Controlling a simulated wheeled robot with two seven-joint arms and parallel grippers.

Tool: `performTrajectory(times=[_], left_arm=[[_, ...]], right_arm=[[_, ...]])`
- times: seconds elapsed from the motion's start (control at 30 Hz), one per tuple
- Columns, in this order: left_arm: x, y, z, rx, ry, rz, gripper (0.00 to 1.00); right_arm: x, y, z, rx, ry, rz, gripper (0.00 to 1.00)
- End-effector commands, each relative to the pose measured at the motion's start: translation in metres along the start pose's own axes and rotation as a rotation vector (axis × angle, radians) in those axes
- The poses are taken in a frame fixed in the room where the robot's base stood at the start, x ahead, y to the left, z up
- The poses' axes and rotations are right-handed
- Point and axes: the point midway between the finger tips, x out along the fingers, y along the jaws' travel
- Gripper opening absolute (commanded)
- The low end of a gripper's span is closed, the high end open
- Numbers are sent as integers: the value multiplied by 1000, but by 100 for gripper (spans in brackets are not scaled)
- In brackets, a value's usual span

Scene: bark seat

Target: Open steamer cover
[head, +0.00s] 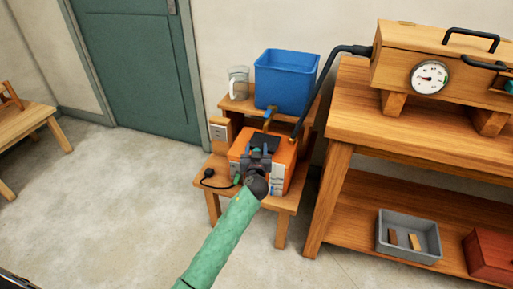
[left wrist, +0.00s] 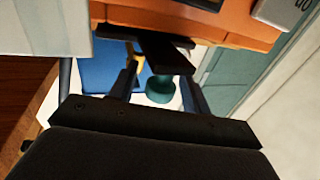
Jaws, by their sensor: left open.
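The orange steamer (head: 286,152) sits on the lower step of a small wooden stand, with a dark panel on top and a black hose at its right. My left gripper (head: 258,152) is over the steamer's front and top in the head view, hiding part of it. In the left wrist view the steamer's orange body (left wrist: 240,22) fills the top edge. There my left gripper (left wrist: 160,85) is open, and a teal round knob (left wrist: 160,91) shows between its fingers. I cannot tell whether the fingers touch the knob. My right gripper is in neither view.
A blue bin (head: 286,80) and a clear jug (head: 238,82) stand on the stand's upper step. The hose (head: 326,80) runs to a wooden box with a gauge (head: 429,77) on the workbench (head: 345,128). A grey tray (head: 408,250) lies on the bench's lower shelf. Open floor lies left.

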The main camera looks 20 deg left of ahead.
Motion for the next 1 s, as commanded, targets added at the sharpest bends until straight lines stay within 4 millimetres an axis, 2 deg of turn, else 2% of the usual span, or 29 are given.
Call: performTrajectory(times=[0.13, 0.43, 0.67, 0.7, 0.87, 1.0], left_arm=[[8, 0, 0, -1, 0, 0, 48], [9, 0, 0, -1, -1, 0, 48], [9, 0, 0, -1, -1, 0, 3], [9, 0, 0, -1, -1, 0, 0], [10, -3, 0, -1, -1, -1, 0], [18, -27, 1, -1, -1, -3, 0]], right_arm=[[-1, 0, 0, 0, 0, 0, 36], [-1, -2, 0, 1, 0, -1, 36], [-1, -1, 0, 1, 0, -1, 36], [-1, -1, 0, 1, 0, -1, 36], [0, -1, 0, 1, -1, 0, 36], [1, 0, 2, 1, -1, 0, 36]])
